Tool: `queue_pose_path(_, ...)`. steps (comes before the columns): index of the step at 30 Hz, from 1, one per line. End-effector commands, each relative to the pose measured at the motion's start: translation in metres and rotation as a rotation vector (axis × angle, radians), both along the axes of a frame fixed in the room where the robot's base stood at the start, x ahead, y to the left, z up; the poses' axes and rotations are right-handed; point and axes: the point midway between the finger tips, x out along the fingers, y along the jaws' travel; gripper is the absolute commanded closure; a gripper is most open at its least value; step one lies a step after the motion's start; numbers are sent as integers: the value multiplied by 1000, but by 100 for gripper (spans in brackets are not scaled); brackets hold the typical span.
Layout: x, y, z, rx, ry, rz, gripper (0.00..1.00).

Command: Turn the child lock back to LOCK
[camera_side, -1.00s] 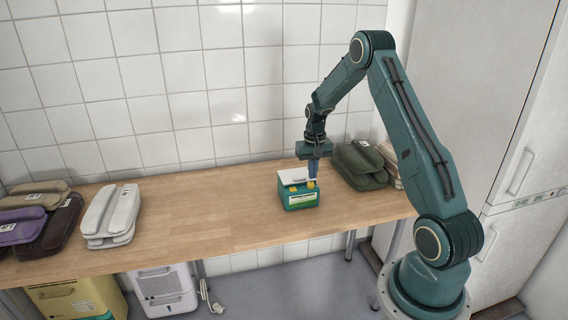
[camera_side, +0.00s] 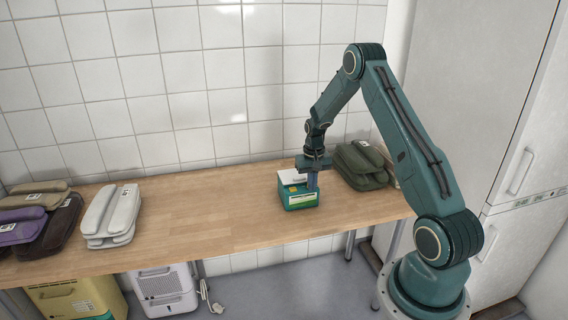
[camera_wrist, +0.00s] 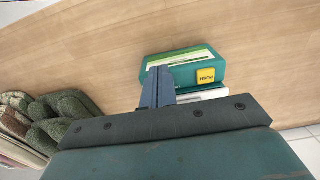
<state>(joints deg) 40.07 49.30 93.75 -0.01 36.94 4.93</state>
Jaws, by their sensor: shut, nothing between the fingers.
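A small teal box (camera_side: 301,199) with a white lid (camera_side: 290,176) and a pale label stands on the wooden table. In the wrist view the teal box (camera_wrist: 190,73) lies just beyond my fingers, with a yellow square tab (camera_wrist: 206,75) bearing dark letters on its right part. My gripper (camera_side: 312,187) is shut and empty, pointing down at the box's right front side. In the wrist view my gripper (camera_wrist: 160,72) overlaps the box's left part. I cannot tell whether it touches. The child lock is not clearly seen; my fingers cover part of the box.
A tiled wall stands behind.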

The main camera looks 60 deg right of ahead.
Motion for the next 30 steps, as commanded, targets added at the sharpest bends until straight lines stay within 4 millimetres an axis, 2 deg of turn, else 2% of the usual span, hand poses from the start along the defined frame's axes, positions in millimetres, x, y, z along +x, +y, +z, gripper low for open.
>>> queue_pose_path(30, 2, -5, 0, -2, -2, -1, 100)
